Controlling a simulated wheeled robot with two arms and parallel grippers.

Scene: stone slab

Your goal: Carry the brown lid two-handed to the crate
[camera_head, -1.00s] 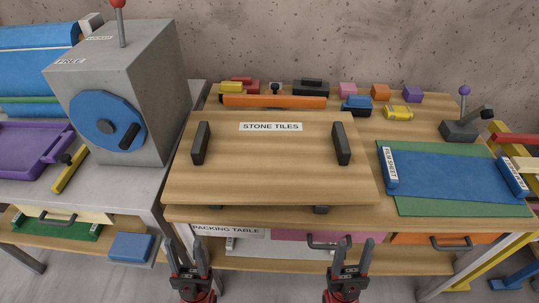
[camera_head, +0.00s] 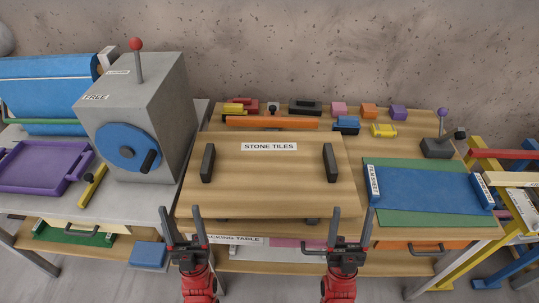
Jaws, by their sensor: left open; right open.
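The brown lid (camera_head: 268,190) is a flat wooden board labelled "STONE TILES", with two upright black handles. It lies over the front left part of the packing table; what is under it is mostly hidden. Its left handle (camera_head: 208,162) and right handle (camera_head: 330,162) stand free. My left gripper (camera_head: 184,213) is open and empty, just in front of the lid's front left corner. My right gripper (camera_head: 352,212) is open and empty, near the lid's front right corner. Neither gripper is at a handle. I cannot make out a crate for certain.
A grey machine (camera_head: 140,115) with a blue dial stands close left of the lid. A blue mat on a green sheet (camera_head: 425,190) lies at right. An orange bar (camera_head: 272,123) and several small coloured blocks line the back. A purple tray (camera_head: 45,167) is at far left.

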